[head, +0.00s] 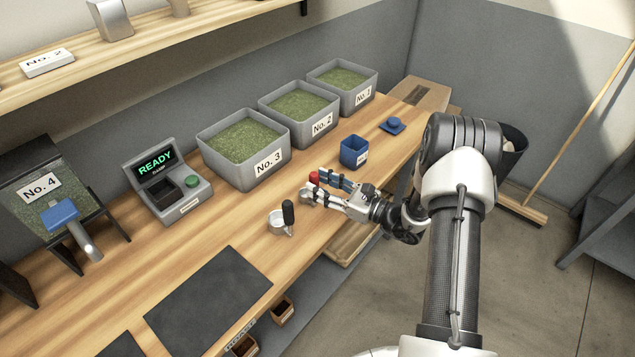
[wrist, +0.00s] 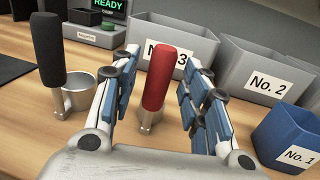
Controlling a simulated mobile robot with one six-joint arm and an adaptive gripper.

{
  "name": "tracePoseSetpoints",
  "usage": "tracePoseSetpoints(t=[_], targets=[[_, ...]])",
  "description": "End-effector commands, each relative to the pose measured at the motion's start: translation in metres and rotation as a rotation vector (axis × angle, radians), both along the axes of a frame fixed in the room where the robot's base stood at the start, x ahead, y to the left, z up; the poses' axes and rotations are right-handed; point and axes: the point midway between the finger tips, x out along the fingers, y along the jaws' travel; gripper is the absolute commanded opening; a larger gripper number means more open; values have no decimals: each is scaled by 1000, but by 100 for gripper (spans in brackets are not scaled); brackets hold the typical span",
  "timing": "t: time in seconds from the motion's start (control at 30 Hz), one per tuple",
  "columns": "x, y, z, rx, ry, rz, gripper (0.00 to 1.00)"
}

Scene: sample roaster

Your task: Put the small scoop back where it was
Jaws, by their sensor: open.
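A scoop with a red handle (wrist: 168,80) stands upright on the wooden counter, its metal lower part partly hidden; its red top also shows in the head view (head: 314,178). My gripper (head: 322,188) is open, with its fingers (wrist: 160,85) on either side of the red handle, and gaps show between handle and fingers. A second scoop with a black handle (head: 288,212) and a metal cup (head: 278,224) stands to the left of my gripper, and its black handle shows in the wrist view (wrist: 48,50). I cannot tell for certain which scoop is the smaller.
Grey bins No. 3 (head: 237,170), No. 2 (head: 300,135) and No. 1 (head: 345,103) line the wall. A blue box (head: 354,151) stands right of my gripper, with a blue lid (head: 392,125) beyond. The READY machine (head: 166,190) and a dark mat (head: 209,300) are to the left.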

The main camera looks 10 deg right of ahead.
Motion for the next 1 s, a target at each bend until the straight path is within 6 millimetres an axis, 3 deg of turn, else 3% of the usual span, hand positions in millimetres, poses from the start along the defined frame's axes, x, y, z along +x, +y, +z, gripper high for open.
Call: tracePoseSetpoints(t=[0.3,0.6,0.73,0.83,1.0], targets=[[-50,-51,1,1,1,-6,42],[-74,-70,3,-5,-2,7,42],[-78,-51,27,-70,-26,103,42],[-90,-17,61,-181,-64,253,42],[-137,43,116,-441,-150,560,42]])
